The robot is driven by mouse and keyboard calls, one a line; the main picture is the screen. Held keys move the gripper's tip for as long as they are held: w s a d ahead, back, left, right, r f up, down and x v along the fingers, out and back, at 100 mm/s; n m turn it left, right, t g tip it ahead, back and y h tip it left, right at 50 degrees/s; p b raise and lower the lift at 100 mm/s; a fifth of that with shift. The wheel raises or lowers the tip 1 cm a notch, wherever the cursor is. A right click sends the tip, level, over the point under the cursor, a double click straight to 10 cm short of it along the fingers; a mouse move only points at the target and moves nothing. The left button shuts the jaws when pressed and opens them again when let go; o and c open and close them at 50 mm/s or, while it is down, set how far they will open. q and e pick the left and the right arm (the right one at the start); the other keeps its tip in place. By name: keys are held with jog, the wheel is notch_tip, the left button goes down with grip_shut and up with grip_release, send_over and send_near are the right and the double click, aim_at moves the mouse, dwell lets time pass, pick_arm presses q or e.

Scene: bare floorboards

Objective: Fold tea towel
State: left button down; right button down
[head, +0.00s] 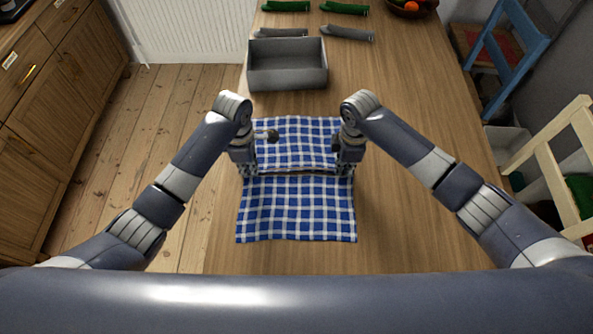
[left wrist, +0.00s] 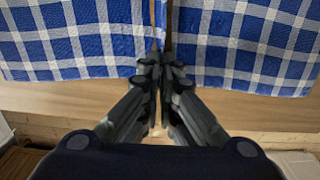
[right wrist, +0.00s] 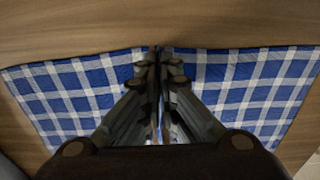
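The blue and white checked tea towel (head: 296,210) lies on the wooden table, with a crosswise ridge across its middle between my grippers. Its far part (head: 295,135) and near part spread flat on either side of the ridge. My left gripper (head: 246,170) is at the towel's left edge, at one end of the ridge. In the left wrist view its fingers (left wrist: 161,68) are together on the towel's raised middle. My right gripper (head: 346,170) is at the right edge, at the ridge's other end. In the right wrist view its fingers (right wrist: 161,65) are also together on the cloth.
A grey open box (head: 287,82) stands beyond the towel. Dark grey items (head: 346,33) and green items (head: 343,9) lie farther back, near a fruit bowl (head: 411,7). The table is clear to the towel's right. A blue chair (head: 510,55) and a pale wooden chair (head: 553,155) stand beyond the right edge.

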dwell(0.8)
